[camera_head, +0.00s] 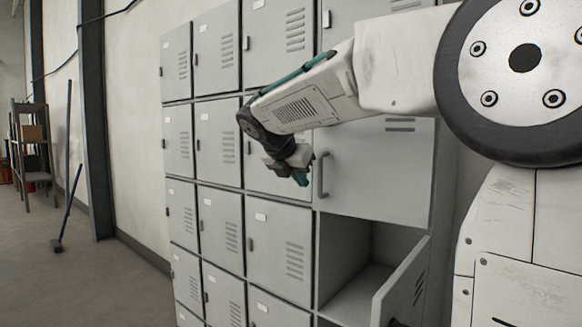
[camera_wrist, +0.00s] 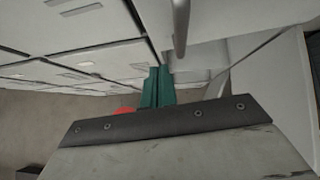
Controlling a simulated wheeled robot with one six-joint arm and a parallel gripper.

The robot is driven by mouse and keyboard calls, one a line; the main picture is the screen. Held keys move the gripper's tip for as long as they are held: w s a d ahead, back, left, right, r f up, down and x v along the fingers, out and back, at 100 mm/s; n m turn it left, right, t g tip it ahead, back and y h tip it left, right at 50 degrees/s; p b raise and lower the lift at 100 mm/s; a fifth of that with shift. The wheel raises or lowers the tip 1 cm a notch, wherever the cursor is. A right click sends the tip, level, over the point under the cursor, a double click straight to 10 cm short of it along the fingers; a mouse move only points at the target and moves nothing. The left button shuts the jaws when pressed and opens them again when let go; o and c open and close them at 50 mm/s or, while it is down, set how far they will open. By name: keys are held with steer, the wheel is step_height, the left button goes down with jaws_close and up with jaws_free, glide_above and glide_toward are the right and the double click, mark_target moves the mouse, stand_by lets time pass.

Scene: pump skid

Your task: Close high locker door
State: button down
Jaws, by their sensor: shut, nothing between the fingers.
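The high locker door (camera_head: 375,170) is a grey panel with a vertical bar handle (camera_head: 322,176) on its left side. It looks shut or nearly flush with the locker front; a small gap cannot be ruled out. My gripper (camera_head: 301,178) has green fingers and is just left of the handle, in front of the lockers. The fingers are together and hold nothing. In the wrist view the green fingertips (camera_wrist: 157,86) are close to the lower end of the handle (camera_wrist: 180,28). I cannot tell whether they touch the door.
Below the high door an open compartment (camera_head: 345,245) stands with its own door (camera_head: 403,285) swung outward to the right. The other visible locker doors (camera_head: 218,140) look shut. A broom (camera_head: 68,180) leans at the left wall near a shelf (camera_head: 30,145).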

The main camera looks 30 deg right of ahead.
mark_target(315, 176)
steer(key=d, duration=0.1)
steer(key=w+d+f, duration=0.1)
steer(key=d, duration=0.1)
steer(key=w+d, duration=0.1)
steer(key=shift+d+f, duration=0.15)
steer(key=shift+f, duration=0.15)
steer(key=shift+w+d, duration=0.15)
steer(key=shift+d, duration=0.15)
steer(key=d, duration=0.1)
steer(key=w+d+m, duration=0.1)
steer(key=shift+w+d+g, duration=0.3)
steer(key=shift+d+g, duration=0.1)
steer(key=shift+r, duration=0.15)
steer(key=shift+d+r+h, duration=0.1)
steer(key=shift+h, duration=0.2)
steer(key=a, duration=0.2)
steer(key=s+a, duration=0.1)
steer(key=a, duration=0.1)
steer(key=shift+s, duration=0.15)
steer(key=v, duration=1)
